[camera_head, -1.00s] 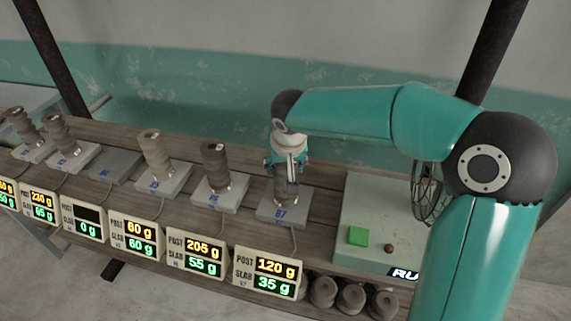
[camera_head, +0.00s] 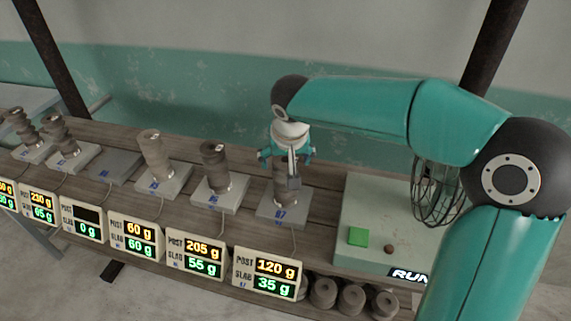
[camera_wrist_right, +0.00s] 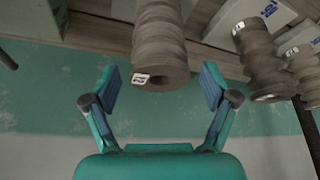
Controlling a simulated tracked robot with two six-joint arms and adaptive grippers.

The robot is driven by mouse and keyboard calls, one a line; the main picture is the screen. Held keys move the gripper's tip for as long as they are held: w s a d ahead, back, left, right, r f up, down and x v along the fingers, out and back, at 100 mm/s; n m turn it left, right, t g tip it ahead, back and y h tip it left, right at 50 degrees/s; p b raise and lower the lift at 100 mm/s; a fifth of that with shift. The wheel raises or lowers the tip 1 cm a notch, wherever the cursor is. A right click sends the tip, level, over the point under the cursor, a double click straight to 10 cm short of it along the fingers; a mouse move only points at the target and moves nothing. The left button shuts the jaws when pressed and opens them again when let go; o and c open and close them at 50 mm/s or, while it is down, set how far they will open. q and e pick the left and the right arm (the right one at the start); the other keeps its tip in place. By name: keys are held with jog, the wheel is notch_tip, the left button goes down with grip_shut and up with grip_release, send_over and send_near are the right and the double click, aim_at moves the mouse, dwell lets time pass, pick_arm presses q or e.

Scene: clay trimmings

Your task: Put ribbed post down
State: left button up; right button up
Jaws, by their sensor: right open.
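A grey-brown ribbed post (camera_head: 279,189) stands on the rightmost small slab (camera_head: 301,209) of the row, partly hidden by my gripper. Its display (camera_head: 269,272) reads post 120 g, slab 35 g. My right gripper (camera_head: 286,161) is open over the top of this post. In the right wrist view the post (camera_wrist_right: 160,42) shows its ribbed side and its hollow end with a small white tag, and the open fingers (camera_wrist_right: 161,88) are spread on both sides with gaps. My left gripper is not in view.
Other ribbed posts stand on slabs to the left, such as the near one (camera_head: 215,170). One slab (camera_head: 116,166) is bare. Several clay rolls (camera_head: 352,298) lie in front.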

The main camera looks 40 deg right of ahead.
jog(key=v, duration=0.8)
jog(key=shift+r, duration=0.25)
jog(key=shift+s, duration=0.15)
